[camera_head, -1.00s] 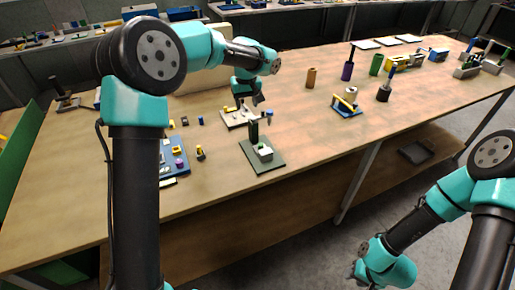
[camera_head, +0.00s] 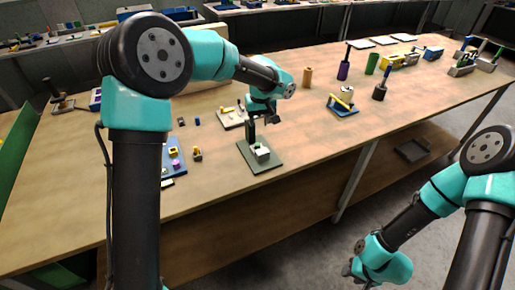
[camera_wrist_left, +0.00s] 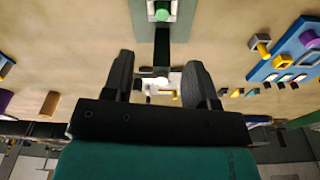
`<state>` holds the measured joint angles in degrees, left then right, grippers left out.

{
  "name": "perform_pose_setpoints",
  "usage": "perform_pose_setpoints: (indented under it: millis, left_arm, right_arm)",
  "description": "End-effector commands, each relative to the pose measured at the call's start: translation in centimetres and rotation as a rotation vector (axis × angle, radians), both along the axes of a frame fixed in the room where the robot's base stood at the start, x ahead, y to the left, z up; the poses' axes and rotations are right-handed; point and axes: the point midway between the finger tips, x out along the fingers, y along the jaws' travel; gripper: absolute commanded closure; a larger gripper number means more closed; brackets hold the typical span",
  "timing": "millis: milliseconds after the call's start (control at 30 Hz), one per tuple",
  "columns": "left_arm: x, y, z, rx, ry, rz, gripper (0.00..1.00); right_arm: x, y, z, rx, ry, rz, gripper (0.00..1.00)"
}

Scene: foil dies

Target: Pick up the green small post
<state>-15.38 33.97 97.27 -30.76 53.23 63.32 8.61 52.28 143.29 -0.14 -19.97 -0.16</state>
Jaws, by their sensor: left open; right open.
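A small green round piece (camera_wrist_left: 161,12) sits in a white block (camera_wrist_left: 152,14) on a dark green plate at the top of the left wrist view. In the head view the white block (camera_head: 261,154) stands on the dark green plate (camera_head: 259,168), beside a dark upright. A second tiny light green piece (camera_wrist_left: 147,71) shows between my fingers in the wrist view; I cannot tell which one is the post. My left gripper (camera_head: 265,121) is open, pointing down near the dark upright; its fingers (camera_wrist_left: 157,68) hold nothing. My right gripper (camera_head: 350,268) is low at the right, away from the table.
A pale plate (camera_head: 229,120) with small pieces lies behind the left gripper. A blue board (camera_head: 170,170) with yellow and purple pieces lies to the left. Brown, purple and green cylinders and a blue base (camera_head: 343,111) stand to the right. The front table middle is clear.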

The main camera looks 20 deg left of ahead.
Motion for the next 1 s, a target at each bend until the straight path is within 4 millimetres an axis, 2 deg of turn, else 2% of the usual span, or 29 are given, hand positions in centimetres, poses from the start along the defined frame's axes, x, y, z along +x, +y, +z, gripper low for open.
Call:
perform_pose_setpoints:
  millis: [200,400,533,867,1000]
  left_arm:
    - [0.3,0.3,-3.9,0.001,0.004,-0.001,0.47]
    - [0.7,0.4,-6.9,0.001,0.003,-0.001,0.47]
    - [0.8,0.5,-7.7,0.0,0.0,0.0,0.47]
    - [0.8,0.5,-7.8,0.0,0.0,0.0,0.47]
    - [0.9,0.7,-8.7,0.001,0.003,0.0,0.47]
  right_arm:
    - [0.0,0.0,0.0,0.0,0.0,0.0,0.58]
    - [0.0,0.0,0.0,0.0,0.0,0.0,0.58]
    - [0.0,0.0,0.0,0.0,0.0,0.0,0.58]
    - [0.0,0.0,0.0,0.0,0.0,0.0,0.58]
    - [0.0,0.0,0.0,0.0,0.0,0.0,0.58]
